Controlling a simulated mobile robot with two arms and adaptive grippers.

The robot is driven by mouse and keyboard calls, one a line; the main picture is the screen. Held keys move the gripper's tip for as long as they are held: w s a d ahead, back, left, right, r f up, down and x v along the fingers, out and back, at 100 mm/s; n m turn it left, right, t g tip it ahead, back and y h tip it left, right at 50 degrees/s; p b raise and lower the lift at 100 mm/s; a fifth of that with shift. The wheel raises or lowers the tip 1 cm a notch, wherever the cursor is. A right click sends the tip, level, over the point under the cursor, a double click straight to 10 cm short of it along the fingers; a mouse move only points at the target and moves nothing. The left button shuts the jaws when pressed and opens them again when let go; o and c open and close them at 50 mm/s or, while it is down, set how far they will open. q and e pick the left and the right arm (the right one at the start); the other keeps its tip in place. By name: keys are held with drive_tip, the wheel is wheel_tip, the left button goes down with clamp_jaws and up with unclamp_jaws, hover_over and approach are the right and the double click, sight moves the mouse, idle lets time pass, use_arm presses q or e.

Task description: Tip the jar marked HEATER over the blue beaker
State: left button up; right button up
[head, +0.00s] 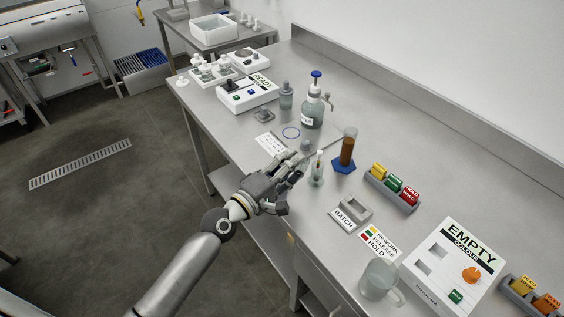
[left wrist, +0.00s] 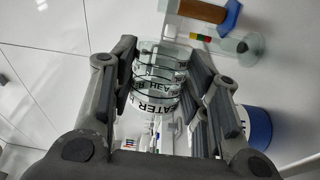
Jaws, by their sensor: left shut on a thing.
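My left gripper (head: 299,163) is over the front part of the bench. In the left wrist view its fingers stand on both sides of a clear glass jar with black lettering (left wrist: 155,90), which reads HEATER in part. The gripper is shut on this jar; in the head view the hand mostly hides it. A blue, round-sided thing (left wrist: 258,126) shows beside the fingers in the left wrist view, partly cut off. It may be the blue beaker, but I cannot tell. In the head view I see no clear blue beaker, and the hand may hide it. My right gripper is not in view.
A cylinder of brown liquid (head: 347,147) on a blue base and a small flask (head: 317,172) stand close right of the hand. A blue-capped bottle (head: 312,110) stands behind. A glass jug (head: 379,280) stands front right.

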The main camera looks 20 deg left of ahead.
use_arm(q)
drive_tip(key=shift+d+f+m+p, duration=0.2)
drive_tip(key=shift+m+p, duration=0.45)
drive_tip(key=shift+m, duration=0.45)
drive_tip(key=shift+s+d+f+m+g+y+p, duration=0.1)
drive_tip(key=shift+f+m+g+y+p, duration=0.15)
drive_tip(key=shift+m+p, duration=0.35)
drive_tip(key=shift+d+f+m+g+y+p, duration=0.15)
drive_tip(key=shift+f+m+p, duration=0.15)
drive_tip(key=shift+m, duration=0.5)
drive_tip(key=shift+a+f+m+y+p, duration=0.1)
drive_tip(key=shift+f+m+y+p, duration=0.15)
drive_tip(key=shift+f+m+p, duration=0.45)
drive_tip(key=shift+f+m+y+p, duration=0.1)
drive_tip(key=shift+m+y+p, duration=0.2)
drive_tip(key=shift+m, duration=0.7)
drive_tip(key=shift+a+f+m+p, duration=0.15)
drive_tip(key=shift+f+m+p, duration=0.15)
drive_tip(key=shift+m+p, duration=0.3)
drive_tip(key=shift+f, duration=0.1)
